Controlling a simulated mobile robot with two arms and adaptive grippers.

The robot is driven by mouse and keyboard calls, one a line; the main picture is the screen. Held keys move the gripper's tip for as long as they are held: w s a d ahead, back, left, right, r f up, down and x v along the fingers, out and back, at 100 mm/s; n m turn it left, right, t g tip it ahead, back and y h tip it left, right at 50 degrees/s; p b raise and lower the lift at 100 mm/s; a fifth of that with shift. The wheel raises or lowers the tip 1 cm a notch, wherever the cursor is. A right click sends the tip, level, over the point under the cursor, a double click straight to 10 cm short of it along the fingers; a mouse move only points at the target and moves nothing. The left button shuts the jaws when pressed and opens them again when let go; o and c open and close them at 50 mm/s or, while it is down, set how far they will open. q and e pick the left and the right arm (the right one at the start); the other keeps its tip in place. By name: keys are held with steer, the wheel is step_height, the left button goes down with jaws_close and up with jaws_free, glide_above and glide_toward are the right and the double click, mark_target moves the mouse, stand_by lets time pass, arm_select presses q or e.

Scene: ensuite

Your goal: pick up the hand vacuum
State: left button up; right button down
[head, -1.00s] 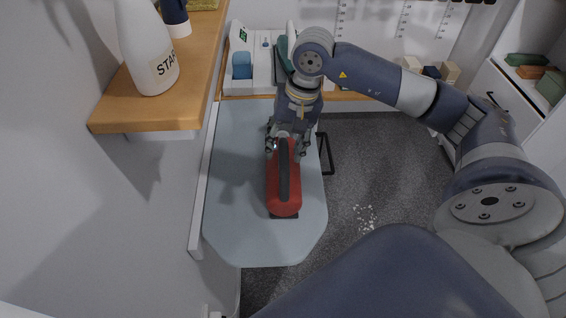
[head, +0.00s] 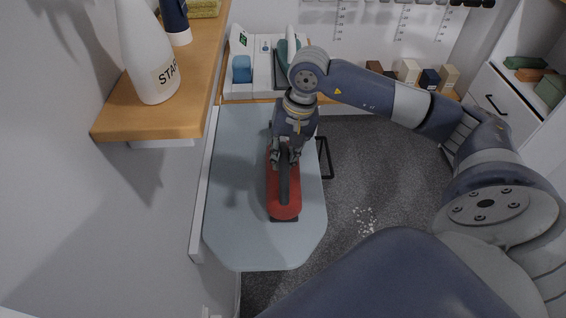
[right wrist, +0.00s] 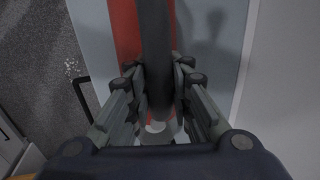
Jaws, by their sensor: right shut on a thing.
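The hand vacuum (head: 284,205) is red with a long dark handle along its top. It lies on the pale blue-grey ironing-board-like surface (head: 235,225). My right gripper (head: 285,160) is over the far end of the vacuum, pointing down, with its fingers on either side of the dark handle. In the right wrist view the fingers are shut on the dark handle (right wrist: 154,50), and the red body (right wrist: 127,30) shows beside it. The far end of the vacuum is hidden by the gripper. My left gripper is not in view.
A wooden shelf (head: 150,115) with a white bottle (head: 148,60) juts out at the upper left. A white tray (head: 262,70) with a blue cup stands behind the board. Open carpet (head: 385,160) with white crumbs (head: 365,222) lies to the right.

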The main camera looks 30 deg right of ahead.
steer(key=shift+w+r, duration=0.1)
steer(key=shift+r, duration=0.05)
steer(key=shift+r+b, duration=1.1)
steer(key=shift+r, duration=0.6)
steer(key=s+d+r+b, duration=0.1)
steer(key=s+d+b, duration=0.7)
steer(key=s+d, duration=0.2)
steer(key=shift+s+d+r+b, duration=0.25)
steer(key=shift+d+b, duration=0.15)
steer(key=shift+d, duration=0.7)
steer(key=shift+s, duration=0.1)
